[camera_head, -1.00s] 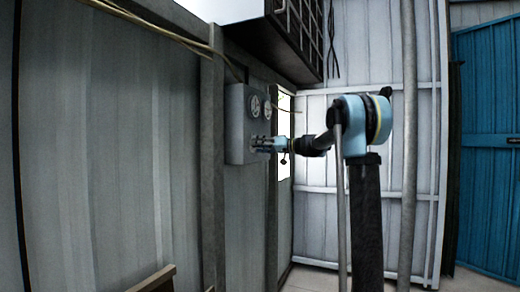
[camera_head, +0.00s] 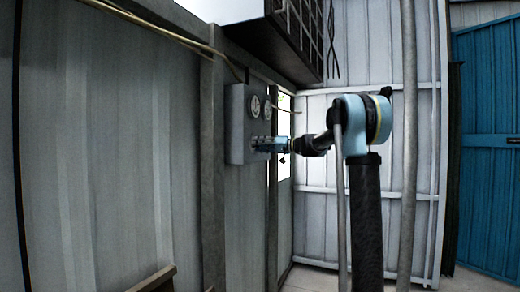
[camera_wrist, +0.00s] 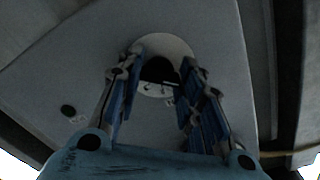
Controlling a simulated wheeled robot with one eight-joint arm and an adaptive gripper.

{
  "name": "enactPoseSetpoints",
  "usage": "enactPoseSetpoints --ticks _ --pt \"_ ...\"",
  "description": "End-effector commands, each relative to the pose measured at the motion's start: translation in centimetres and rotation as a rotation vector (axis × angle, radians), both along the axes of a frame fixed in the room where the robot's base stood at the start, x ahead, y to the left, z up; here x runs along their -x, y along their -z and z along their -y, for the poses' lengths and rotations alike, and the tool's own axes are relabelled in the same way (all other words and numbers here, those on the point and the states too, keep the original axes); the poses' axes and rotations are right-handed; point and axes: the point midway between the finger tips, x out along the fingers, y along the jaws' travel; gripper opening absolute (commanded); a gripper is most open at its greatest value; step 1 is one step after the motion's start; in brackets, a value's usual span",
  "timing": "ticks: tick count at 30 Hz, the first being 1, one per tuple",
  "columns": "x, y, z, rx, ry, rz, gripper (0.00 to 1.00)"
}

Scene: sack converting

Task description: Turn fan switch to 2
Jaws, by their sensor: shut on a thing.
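The grey control box (camera_head: 238,125) hangs on the wall post in the head view. Two round dials (camera_head: 255,106) show on its upper face. My gripper (camera_head: 262,145) reaches it from the right, at the lower part of the face. In the wrist view the fan switch is a dark knob (camera_wrist: 158,70) on a pale round plate with small marks (camera_wrist: 178,50). My two blue fingers (camera_wrist: 160,72) stand on either side of the knob and are shut on it. The head view hides the knob behind the fingers. The marks are too small to read.
A corrugated wall (camera_head: 110,150) runs along the left. A dark slatted unit (camera_head: 290,40) hangs above the box. A vertical pipe (camera_head: 408,150) stands to the right of my arm, with a blue door (camera_head: 490,150) beyond.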

Motion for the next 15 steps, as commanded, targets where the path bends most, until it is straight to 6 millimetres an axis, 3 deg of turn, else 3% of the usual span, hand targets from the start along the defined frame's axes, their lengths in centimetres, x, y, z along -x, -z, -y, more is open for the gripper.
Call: enactPoseSetpoints --ticks 15 --pt "-0.19 0.1 0.14 -0.162 0.005 -0.449 0.1"
